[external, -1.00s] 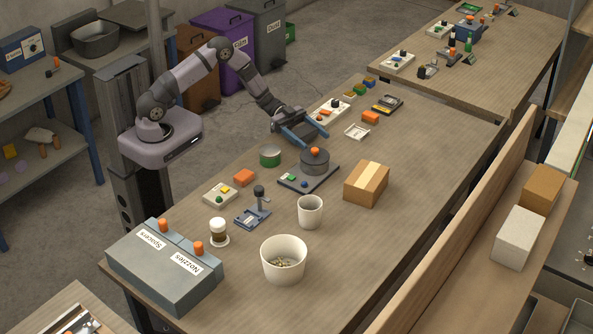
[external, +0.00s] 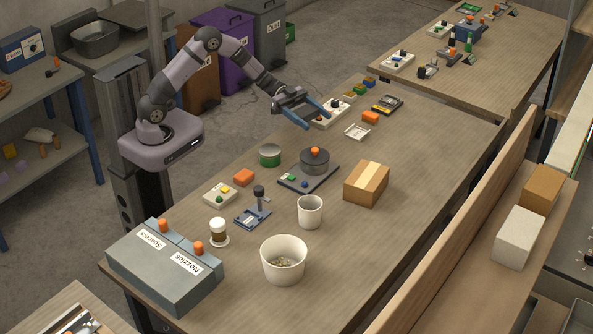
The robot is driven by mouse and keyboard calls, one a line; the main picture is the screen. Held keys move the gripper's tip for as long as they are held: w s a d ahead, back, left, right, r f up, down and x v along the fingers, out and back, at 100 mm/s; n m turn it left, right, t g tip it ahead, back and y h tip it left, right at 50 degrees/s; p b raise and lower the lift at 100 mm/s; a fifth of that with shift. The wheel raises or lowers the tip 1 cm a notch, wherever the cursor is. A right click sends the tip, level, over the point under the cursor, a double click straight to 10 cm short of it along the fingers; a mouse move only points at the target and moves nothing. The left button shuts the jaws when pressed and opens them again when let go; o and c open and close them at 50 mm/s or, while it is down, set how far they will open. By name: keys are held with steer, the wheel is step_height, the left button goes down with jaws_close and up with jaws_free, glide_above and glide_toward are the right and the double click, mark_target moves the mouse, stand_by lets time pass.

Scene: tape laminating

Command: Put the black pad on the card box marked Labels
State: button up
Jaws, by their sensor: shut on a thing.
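My gripper (external: 318,122), with blue fingers, is held above the far left part of the table, near a pale control block. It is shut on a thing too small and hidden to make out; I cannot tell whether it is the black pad. I cannot pick out a black pad anywhere else. A brown card box (external: 366,184) with a pale tape strip stands on the table right of the middle, apart from my gripper and nearer the camera. No Labels marking is readable on it.
A round grey device with an orange knob (external: 315,161) stands left of the card box. A white cup (external: 310,211) and white bowl (external: 284,260) stand nearer. Grey bins marked Spacers and Nozzles (external: 165,276) fill the near left end. The table right of the box is clear.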

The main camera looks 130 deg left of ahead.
steer(key=w+a+r+n+y+b, duration=0.1)
steer(key=w+a+r+n+y, duration=0.15)
steer(key=w, duration=0.65)
step_height(320, 180, up, 5)
steer(key=n+y+b, duration=0.3)
steer(key=n+y, duration=0.1)
steer(key=y, duration=0.2)
glide_above(379, 177)
steer(key=shift+g, duration=0.4)
steer(key=shift+a+f+p, duration=0.1)
steer(key=shift+f+p, duration=0.6)
steer(key=shift+f, duration=4.5)
steer(key=shift+f, duration=0.15)
steer(key=shift+c, duration=0.2)
steer(key=o, duration=1.1)
steer(key=shift+c, duration=0.2)
